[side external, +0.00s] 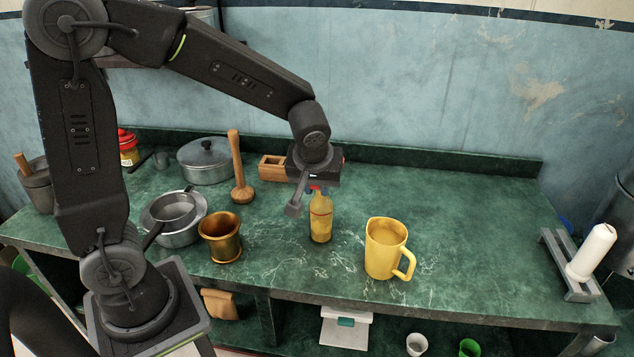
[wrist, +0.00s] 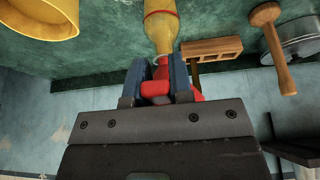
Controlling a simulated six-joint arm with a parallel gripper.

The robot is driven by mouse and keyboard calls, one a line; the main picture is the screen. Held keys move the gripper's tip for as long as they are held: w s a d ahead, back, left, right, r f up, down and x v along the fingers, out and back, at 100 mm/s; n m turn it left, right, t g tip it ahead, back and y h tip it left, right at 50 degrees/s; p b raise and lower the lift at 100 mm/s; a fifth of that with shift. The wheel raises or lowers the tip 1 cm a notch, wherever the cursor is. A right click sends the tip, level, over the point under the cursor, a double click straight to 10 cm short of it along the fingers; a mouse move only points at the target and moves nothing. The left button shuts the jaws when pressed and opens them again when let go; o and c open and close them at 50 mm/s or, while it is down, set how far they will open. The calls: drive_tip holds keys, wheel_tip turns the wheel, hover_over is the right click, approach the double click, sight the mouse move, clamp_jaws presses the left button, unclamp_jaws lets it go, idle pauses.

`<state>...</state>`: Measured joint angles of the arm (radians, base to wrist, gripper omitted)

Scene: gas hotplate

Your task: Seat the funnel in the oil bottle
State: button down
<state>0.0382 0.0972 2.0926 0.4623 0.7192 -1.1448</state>
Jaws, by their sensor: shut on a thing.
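The oil bottle (side external: 321,222), yellowish with a red band, stands upright on the green counter in the side view. It also shows in the wrist view (wrist: 161,32), with its neck end close to my fingertips. My gripper (side external: 317,187) is right above the bottle's mouth, pointing down. In the wrist view my gripper (wrist: 160,82) has its blue fingers shut on the red funnel (wrist: 156,89). The funnel is mostly hidden by the fingers and gripper body. I cannot tell whether its spout is inside the neck or just above it.
A yellow mug (side external: 384,250) stands right of the bottle and a brass mortar (side external: 221,240) left of it. A wooden block with openings (side external: 272,169) and a wooden pestle (side external: 240,175) are behind. Pots (side external: 206,160) stand at left. The counter's right half is mostly clear.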

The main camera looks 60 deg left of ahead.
drive_tip(key=shift+f, duration=0.45)
idle(0.4)
drive_tip(key=c, duration=0.9)
unclamp_jaws()
drive_tip(key=shift+c, duration=0.2)
drive_tip(key=v, duration=1.3)
drive_tip(key=s+f+m+t+h, duration=0.1)
drive_tip(key=s+m+t+h, duration=0.1)
drive_tip(key=s+m, duration=0.7)
drive_tip(key=s+h, duration=0.1)
drive_tip(key=s, duration=0.3)
drive_tip(key=shift+d+f, duration=0.25)
drive_tip(key=shift+f, duration=0.05)
